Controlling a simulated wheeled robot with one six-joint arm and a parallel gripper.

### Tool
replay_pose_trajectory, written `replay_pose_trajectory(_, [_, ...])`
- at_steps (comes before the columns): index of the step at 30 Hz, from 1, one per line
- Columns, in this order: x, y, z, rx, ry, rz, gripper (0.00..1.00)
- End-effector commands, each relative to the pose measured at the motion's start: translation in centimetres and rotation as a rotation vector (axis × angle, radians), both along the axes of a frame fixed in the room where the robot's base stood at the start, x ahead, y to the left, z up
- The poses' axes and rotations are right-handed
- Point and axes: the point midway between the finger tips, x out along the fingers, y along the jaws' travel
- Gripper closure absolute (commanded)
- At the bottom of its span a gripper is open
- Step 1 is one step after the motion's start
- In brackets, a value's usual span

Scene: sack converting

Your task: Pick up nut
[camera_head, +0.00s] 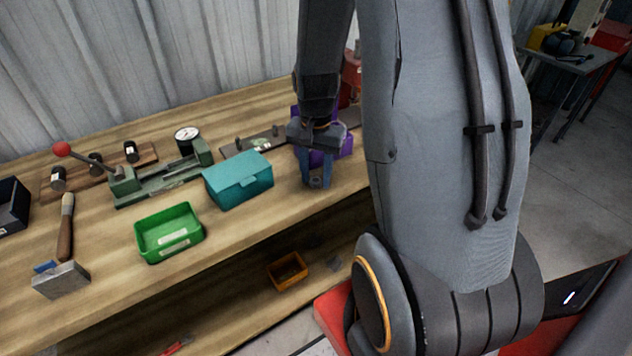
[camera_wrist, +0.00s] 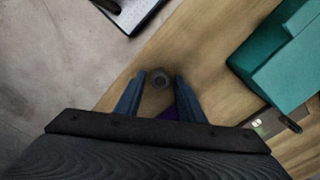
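The nut cannot be made out clearly there.
A teal box (camera_head: 238,180) stands just left of my gripper, and a purple bin (camera_head: 345,146) is close behind it. An orange bin (camera_head: 287,271) sits on the lower shelf.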

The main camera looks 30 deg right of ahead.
Motion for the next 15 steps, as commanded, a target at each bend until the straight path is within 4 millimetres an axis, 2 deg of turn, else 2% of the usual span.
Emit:
replay_pose_trajectory(1, [0.00,0.00,0.01,0.000,0.000,0.000,0.73])
replay_pose_trajectory(6, [0.00,0.00,0.02,0.000,0.000,0.000,0.99])
replay_pose_trajectory(15, [0.04,-0.02,0.22,0.000,-0.001,0.000,1.00])
